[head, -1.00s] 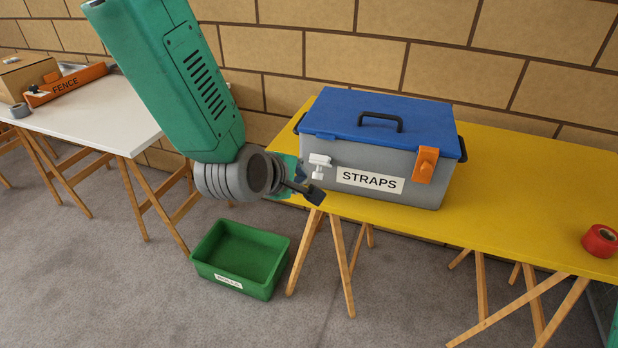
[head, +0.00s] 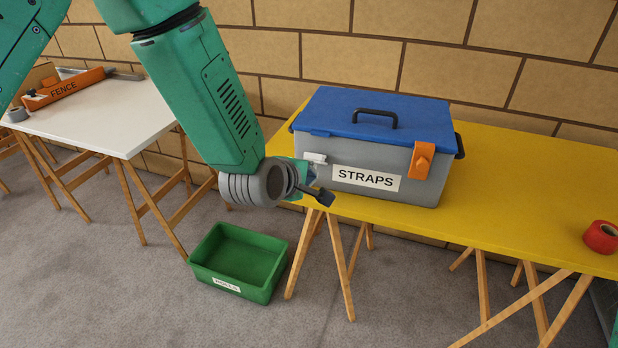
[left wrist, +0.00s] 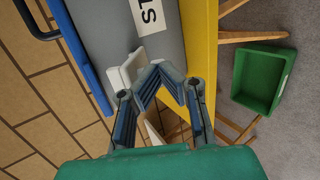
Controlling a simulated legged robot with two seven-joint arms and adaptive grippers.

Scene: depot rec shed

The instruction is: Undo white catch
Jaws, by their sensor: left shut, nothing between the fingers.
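The grey toolbox (head: 300,146) with a blue lid (head: 345,105) and a STRAPS label stands on the yellow table. The lid is down. The white catch (head: 315,158) is at the left of the box's front; its lower part is hidden behind my left gripper. My left gripper (head: 326,198) is shut and empty, just in front of and below the catch. In the left wrist view the shut fingertips (left wrist: 163,75) are beside the white catch (left wrist: 131,62); I cannot tell whether they touch it. An orange catch (head: 422,160) sits at the right of the front, across the lid edge. My right gripper is out of view.
A green bin (head: 238,262) stands on the floor below the left end of the yellow table (head: 500,215). A red tape roll (head: 601,237) lies on the table at right. A white table (head: 110,120) with an orange FENCE box (head: 65,88) stands at left.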

